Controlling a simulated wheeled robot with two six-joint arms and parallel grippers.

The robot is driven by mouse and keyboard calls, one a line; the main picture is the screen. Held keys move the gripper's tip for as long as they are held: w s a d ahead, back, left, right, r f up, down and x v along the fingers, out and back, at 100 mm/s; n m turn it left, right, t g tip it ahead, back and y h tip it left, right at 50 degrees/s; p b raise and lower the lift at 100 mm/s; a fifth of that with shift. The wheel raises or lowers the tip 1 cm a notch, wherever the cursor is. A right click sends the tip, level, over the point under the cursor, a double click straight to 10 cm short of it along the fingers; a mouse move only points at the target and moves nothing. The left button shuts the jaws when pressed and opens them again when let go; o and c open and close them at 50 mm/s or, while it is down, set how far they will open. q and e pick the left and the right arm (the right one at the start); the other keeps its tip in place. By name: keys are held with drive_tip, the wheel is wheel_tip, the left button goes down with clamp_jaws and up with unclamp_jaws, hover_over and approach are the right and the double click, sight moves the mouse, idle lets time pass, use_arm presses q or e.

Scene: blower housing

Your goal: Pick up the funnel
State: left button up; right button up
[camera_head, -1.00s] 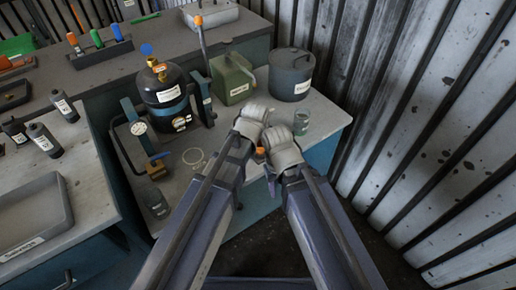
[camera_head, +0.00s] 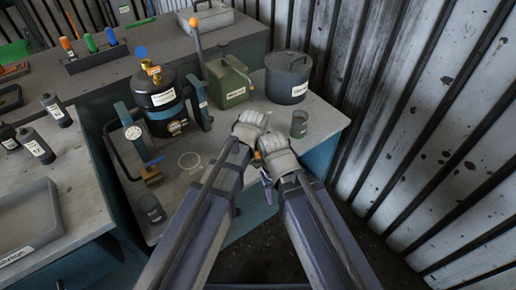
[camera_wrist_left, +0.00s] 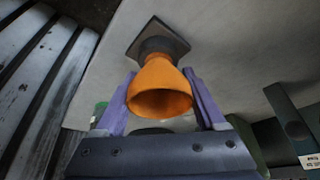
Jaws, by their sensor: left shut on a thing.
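The orange funnel (camera_wrist_left: 160,87) shows in the left wrist view, its wide mouth toward the camera. It sits between the purple fingers of my left gripper (camera_wrist_left: 163,98), which is shut on it. Its narrow end points at a dark square piece with a round neck (camera_wrist_left: 158,43); I cannot tell whether they touch. In the head view my left gripper (camera_head: 250,126) is over the front of the bench, its fingers hidden. A small orange patch (camera_head: 257,155) shows between the two hands. My right gripper (camera_head: 277,155) is close beside the left one, its fingertips not clear.
On the grey bench stand a black pressure pot (camera_head: 160,108), a green canister (camera_head: 230,85), a lidded grey pot (camera_head: 288,80) and a small green glass jar (camera_head: 299,124). A corrugated wall (camera_head: 420,130) is at right.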

use_arm(q)
drive_tip(key=shift+r, duration=0.1)
wheel_tip(320, 180, up, 10)
drive_tip(key=p, duration=1)
drive_tip(key=shift+w, duration=0.1)
